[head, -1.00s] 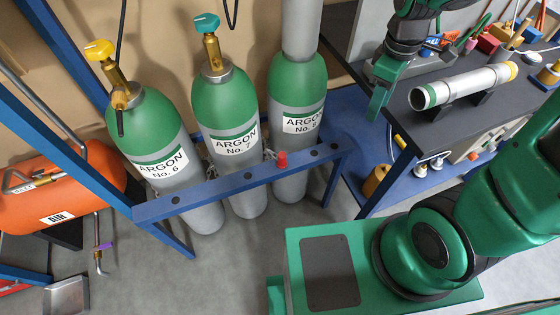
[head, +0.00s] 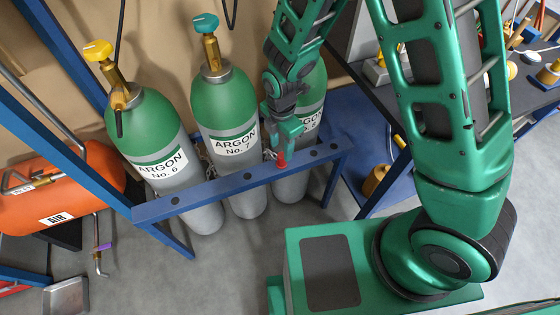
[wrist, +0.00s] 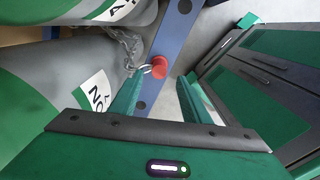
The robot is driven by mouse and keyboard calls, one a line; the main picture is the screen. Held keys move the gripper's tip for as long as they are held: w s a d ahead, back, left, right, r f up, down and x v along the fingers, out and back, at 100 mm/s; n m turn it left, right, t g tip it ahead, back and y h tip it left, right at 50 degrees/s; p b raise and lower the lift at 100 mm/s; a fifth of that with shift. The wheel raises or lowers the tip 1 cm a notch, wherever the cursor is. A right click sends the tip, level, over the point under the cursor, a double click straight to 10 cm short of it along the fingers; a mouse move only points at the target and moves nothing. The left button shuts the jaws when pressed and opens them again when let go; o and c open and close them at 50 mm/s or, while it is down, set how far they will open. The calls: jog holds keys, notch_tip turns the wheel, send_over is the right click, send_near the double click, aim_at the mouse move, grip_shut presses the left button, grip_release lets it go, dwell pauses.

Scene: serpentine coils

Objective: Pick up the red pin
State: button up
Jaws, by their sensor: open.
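The red pin (head: 281,160) stands in the blue rack bar (head: 235,182) in front of the argon cylinders. In the wrist view the red pin (wrist: 159,67) shows as a round red head on the blue bar, with a metal ring beside it. My gripper (head: 284,147) is just above the pin in the head view. In the wrist view its two green fingers (wrist: 155,95) are spread apart, with the pin's head just beyond the tips and between them. Nothing is held. The pin's lower part is hidden.
Argon cylinders (head: 228,120) stand close behind the bar, and a chain (wrist: 128,45) hangs beside the pin. An orange air tank (head: 60,200) lies at the left. A dark workbench (head: 535,75) is at the right. Bare floor lies in front of the rack.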

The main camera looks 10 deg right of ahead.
aim_at(281, 155)
jog(key=shift+w+f, duration=0.1)
jog(key=shift+f, duration=3.3)
grip_shut()
jog(key=shift+r, duration=0.15)
